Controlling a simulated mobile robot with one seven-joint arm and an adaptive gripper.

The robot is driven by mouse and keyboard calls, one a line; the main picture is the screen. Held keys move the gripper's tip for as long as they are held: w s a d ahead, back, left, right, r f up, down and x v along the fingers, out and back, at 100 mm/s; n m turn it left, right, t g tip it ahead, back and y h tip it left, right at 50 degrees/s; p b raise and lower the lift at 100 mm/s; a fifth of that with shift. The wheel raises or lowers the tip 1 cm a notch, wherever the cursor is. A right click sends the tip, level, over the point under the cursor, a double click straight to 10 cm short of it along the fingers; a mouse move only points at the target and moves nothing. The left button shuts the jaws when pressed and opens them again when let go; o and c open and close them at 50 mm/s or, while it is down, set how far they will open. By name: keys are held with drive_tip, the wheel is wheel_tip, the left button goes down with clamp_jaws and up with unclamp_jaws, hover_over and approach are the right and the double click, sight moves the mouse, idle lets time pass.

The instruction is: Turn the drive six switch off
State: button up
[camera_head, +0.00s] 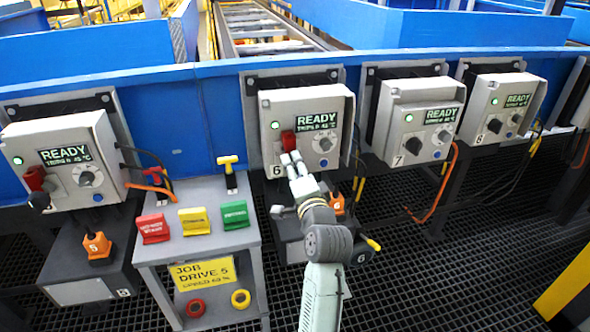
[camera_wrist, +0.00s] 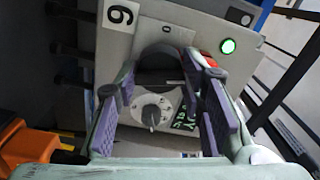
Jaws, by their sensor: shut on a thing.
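The drive six box (camera_head: 265,105) has a READY display, a lit green lamp (camera_head: 276,125) and a grey dial (camera_head: 325,143). In the wrist view the box is turned, with the 6 plate at upper left. The exact grip is partly hidden.
Box five (camera_head: 60,140) stands left, boxes seven (camera_head: 400,100) and eight (camera_head: 490,90) right, all showing READY. A grey stand (camera_head: 205,247) with red, yellow and green blocks is left of my arm.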

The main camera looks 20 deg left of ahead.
drive_tip(key=shift+n+b, duration=2.15)
drive_tip(key=shift+n, duration=5.35)
drive_tip(key=o, duration=1.1)
drive_tip(key=shift+o, duration=0.2)
